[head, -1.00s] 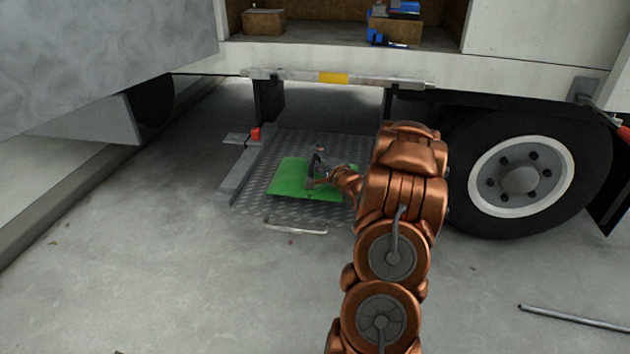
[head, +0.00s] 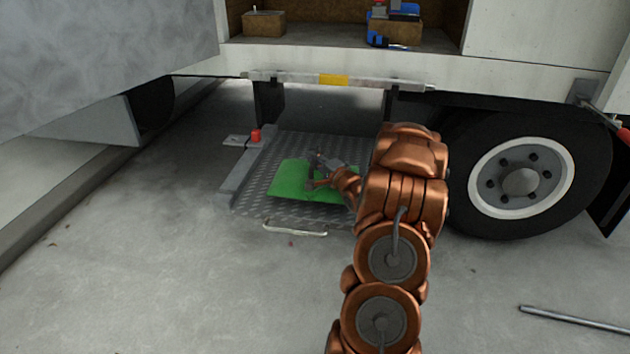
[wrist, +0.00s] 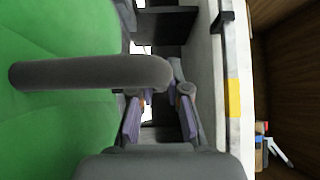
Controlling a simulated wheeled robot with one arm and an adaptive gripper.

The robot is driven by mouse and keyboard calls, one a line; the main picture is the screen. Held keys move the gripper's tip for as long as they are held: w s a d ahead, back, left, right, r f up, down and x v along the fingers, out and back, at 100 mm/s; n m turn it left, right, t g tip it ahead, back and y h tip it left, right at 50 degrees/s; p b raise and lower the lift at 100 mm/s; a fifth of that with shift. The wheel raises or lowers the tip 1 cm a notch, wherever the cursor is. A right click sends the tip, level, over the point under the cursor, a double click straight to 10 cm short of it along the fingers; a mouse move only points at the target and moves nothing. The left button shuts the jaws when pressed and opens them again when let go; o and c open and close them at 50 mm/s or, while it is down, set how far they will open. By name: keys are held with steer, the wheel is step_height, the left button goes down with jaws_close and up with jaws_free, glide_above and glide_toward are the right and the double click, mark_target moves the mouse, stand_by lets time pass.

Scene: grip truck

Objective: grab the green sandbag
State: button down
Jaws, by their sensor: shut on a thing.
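The green sandbag (head: 290,181) is a flat green bag over the metal tread plate (head: 250,190) below the truck bed. Whether it rests on the plate or is a little above it, I cannot tell. My gripper (head: 317,180) is at the bag's right half and is shut on it. In the wrist view the green sandbag (wrist: 50,130) fills the left side, with a grey rod-like part across it. The purple-padded fingers of my gripper (wrist: 159,115) show right of it. The exact grip point is hidden.
The truck's wheel (head: 520,180) stands right of my arm. The truck bed holds a brown box (head: 263,23) and a blue-and-brown item (head: 395,30) above. A metal bar (head: 575,319) lies on the floor at right. The floor at front left is clear.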

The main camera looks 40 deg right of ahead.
steer(key=shift+r, duration=0.1)
steer(key=shift+r+p, duration=1.1)
steer(key=shift+r, duration=0.9)
steer(key=shift+s+a+f, duration=0.1)
steer(key=shift+s, duration=0.25)
steer(key=s+a+r+p, duration=0.1)
steer(key=s+a+p, duration=0.4)
steer(key=s+a, duration=0.3)
steer(key=shift+s+r, duration=0.15)
steer(key=shift+s, duration=2.1)
steer(key=shift+a+p, duration=0.15)
steer(key=shift+p, duration=0.15)
